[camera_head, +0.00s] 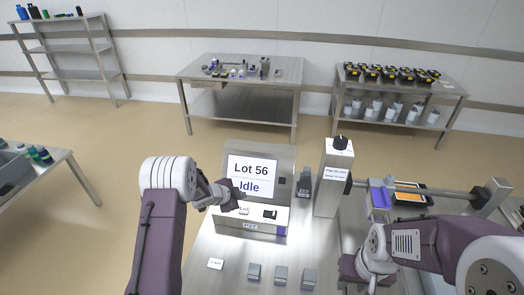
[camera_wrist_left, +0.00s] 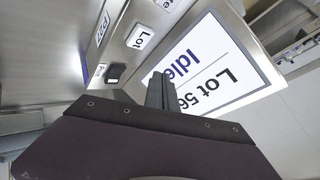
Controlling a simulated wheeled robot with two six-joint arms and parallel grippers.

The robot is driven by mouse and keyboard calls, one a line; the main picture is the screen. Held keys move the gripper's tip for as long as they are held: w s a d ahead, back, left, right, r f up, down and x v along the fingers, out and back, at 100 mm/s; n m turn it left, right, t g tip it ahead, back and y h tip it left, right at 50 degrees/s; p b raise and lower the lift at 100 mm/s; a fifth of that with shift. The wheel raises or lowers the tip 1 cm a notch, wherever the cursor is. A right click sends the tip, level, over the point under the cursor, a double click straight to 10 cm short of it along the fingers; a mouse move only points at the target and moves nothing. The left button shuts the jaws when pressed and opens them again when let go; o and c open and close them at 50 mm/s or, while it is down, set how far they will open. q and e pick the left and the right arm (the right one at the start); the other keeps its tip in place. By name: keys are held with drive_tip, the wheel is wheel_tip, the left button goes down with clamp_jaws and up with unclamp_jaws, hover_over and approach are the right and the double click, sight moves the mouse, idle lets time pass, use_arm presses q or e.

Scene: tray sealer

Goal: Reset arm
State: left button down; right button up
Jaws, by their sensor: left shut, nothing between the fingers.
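My left gripper (camera_head: 238,206) is in front of the machine's control box, close to its button ledge. It is shut and holds nothing. In the left wrist view the shut fingers (camera_wrist_left: 160,92) point toward the screen (camera_head: 250,177), which reads "Lot 56" and "Idle". A "Lot" button (camera_head: 244,211) and a black rocker switch (camera_head: 270,214) are on the ledge beside the gripper. I cannot tell whether the fingers touch anything. My right gripper (camera_head: 356,272) is low at the right of the steel bench, mostly hidden by its own arm, so its fingers are unclear.
A grey post (camera_head: 333,180) with a black knob stands right of the screen. An orange-screened device (camera_head: 408,197) lies behind the right arm. Several small grey blocks (camera_head: 281,275) and a white label (camera_head: 215,264) are on the bench front. Tables and a shelf stand farther back.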

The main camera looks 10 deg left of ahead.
use_arm(q)
drive_tip(key=shift+w+d+r, duration=0.1)
drive_tip(key=shift+d+r, duration=0.1)
drive_tip(key=shift+d, duration=0.05)
wheel_tip(320, 180, up, 16)
drive_tip(key=s+d+n+t+y, duration=0.1)
drive_tip(key=s+d+n+t, duration=0.1)
drive_tip(key=d, duration=0.1)
drive_tip(key=s+a+f+n+g+y, duration=0.1)
drive_tip(key=s+f+n+g, duration=0.1)
drive_tip(key=s, duration=0.8)
drive_tip(key=s+a+f+n+g+y, duration=0.1)
drive_tip(key=s+f+n+g, duration=0.2)
drive_tip(key=s+n, duration=0.3)
drive_tip(key=s+a+f+n+g, duration=0.1)
drive_tip(key=s+f+n+g, duration=0.2)
drive_tip(key=s, duration=1.1)
drive_tip(key=shift+f+n+g+y, duration=0.15)
drive_tip(key=shift+n+g+y, duration=0.3)
drive_tip(key=shift+n, duration=0.35)
drive_tip(key=shift+w+a, duration=0.1)
